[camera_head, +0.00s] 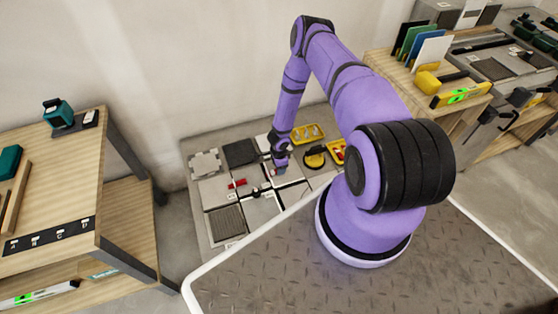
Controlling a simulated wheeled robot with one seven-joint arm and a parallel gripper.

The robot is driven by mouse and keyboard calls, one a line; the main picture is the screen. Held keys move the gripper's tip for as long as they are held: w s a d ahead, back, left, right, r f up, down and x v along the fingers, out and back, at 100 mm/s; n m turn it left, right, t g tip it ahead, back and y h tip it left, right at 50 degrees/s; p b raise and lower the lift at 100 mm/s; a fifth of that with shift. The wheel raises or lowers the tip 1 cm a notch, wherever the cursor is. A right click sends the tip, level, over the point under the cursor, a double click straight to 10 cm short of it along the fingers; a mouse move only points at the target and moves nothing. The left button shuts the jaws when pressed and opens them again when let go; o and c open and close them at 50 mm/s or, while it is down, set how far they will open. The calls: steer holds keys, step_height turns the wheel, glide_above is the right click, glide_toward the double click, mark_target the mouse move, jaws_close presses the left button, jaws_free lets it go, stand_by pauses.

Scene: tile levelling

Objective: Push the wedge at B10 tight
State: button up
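My purple arm reaches down to a low tiled area, and my gripper (281,167) is close above or at the tiles, right of its middle. The gripper is small and dark here, so its fingers cannot be made out. A red wedge (238,184) lies at a joint between pale tiles (213,190), left of the gripper and apart from it. A small reddish spot shows right by the gripper; I cannot tell whether it is a wedge. No B10 label can be read, and the gripper hides part of the joint there.
A yellow tray (308,133) and a round black-and-yellow tool (315,158) lie right of the tiles. A wooden bench (90,150) stands at left, and another bench (455,115) at right holds tools. A wall is behind.

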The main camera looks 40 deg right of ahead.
steer(key=shift+f, duration=1.05)
steer(key=c, duration=0.9)
steer(key=shift+c, duration=0.2)
